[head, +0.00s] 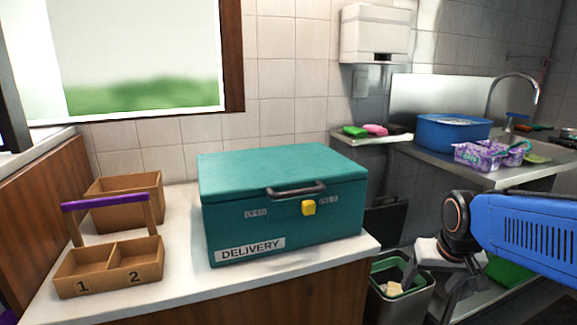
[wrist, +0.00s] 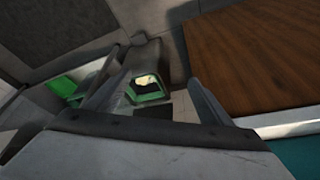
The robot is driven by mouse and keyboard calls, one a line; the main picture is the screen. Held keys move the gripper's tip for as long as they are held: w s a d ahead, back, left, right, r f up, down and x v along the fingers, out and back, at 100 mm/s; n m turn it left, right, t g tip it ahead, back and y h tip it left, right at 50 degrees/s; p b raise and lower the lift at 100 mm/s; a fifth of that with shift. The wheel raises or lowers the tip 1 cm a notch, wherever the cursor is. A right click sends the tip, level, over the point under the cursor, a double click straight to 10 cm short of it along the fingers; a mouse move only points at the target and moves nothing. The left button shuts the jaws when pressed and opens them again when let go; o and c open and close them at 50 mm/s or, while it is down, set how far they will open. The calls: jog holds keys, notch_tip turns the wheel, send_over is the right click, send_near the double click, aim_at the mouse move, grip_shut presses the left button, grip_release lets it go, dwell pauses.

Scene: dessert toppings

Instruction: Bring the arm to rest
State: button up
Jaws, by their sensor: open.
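My blue arm (head: 530,228) reaches in from the right in the head view. My gripper (head: 445,295) hangs at its end, pointing down, to the right of the counter and near the trash bin. In the wrist view my gripper (wrist: 150,95) has its two fingers spread apart, with nothing between them. The bin (wrist: 150,88) shows below and beyond the fingers.
A closed teal delivery box (head: 282,200) stands on the white counter (head: 180,235). Left of it are a wooden two-compartment carrier (head: 110,265) and a wooden box (head: 125,185). A green-rimmed bin (head: 395,300) stands on the floor. A sink counter (head: 470,172) holds a blue tub (head: 452,133).

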jog(key=s+a+n, duration=0.1)
jog(key=s+a, duration=0.3)
jog(key=s, duration=0.9)
jog(key=shift+s+r+n+t+y, duration=0.2)
jog(key=shift+s+n+t+y, duration=0.1)
jog(key=shift+s+n, duration=0.1)
dwell(0.9)
